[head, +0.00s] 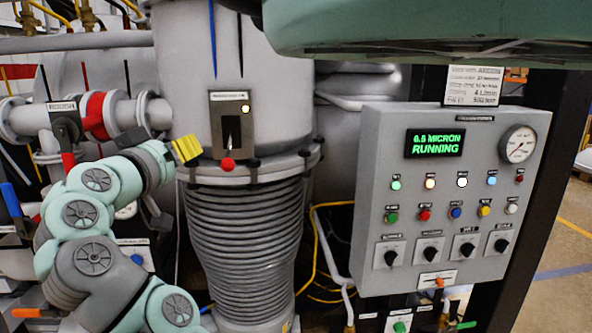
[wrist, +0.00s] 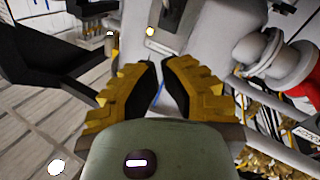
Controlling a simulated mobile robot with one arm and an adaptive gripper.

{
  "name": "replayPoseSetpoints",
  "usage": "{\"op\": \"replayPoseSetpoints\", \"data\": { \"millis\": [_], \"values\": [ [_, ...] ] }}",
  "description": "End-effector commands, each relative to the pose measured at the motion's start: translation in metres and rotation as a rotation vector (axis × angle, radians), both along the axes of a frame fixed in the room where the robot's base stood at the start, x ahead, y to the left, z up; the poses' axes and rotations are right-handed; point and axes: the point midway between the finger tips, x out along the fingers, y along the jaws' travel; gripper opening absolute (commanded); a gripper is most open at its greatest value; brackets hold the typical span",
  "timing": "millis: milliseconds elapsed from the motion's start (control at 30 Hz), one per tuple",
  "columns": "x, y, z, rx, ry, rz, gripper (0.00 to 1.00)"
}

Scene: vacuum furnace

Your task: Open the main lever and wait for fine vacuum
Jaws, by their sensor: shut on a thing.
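The main lever (head: 228,150), with a red ball knob (head: 228,164), points down on a labelled plate on the grey vessel. A small lit lamp shows on the plate. My gripper (head: 187,150) has yellow fingers and is just left of the knob, with a visible space between them. In the wrist view my gripper (wrist: 162,75) has its fingers drawn close together with a narrow gap; what they grip cannot be made out. The control panel (head: 372,200) has a green display (head: 434,143) that reads about 6.5 MICRON RUNNING.
A round dial gauge (head: 517,144) sits at the panel's upper right, above several lit lamps, buttons and knobs. A ribbed bellows (head: 245,240) stands below the vessel. Pipes with a red band (head: 97,116) lie at left. A red handle (head: 68,165) hangs near my arm.

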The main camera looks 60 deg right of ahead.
Motion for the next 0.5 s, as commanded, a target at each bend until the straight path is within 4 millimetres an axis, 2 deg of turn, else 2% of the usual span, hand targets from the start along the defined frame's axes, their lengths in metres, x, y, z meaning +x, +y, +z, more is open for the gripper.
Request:
{"op": "replayPoseSetpoints", "data": {
  "millis": [200,500],
  "values": [
    [0.001,0.012,0.006,-0.002,-0.007,0.016,0.0],
    [-0.007,0.024,0.007,0.009,0.0,0.001,0.0]
  ]
}}
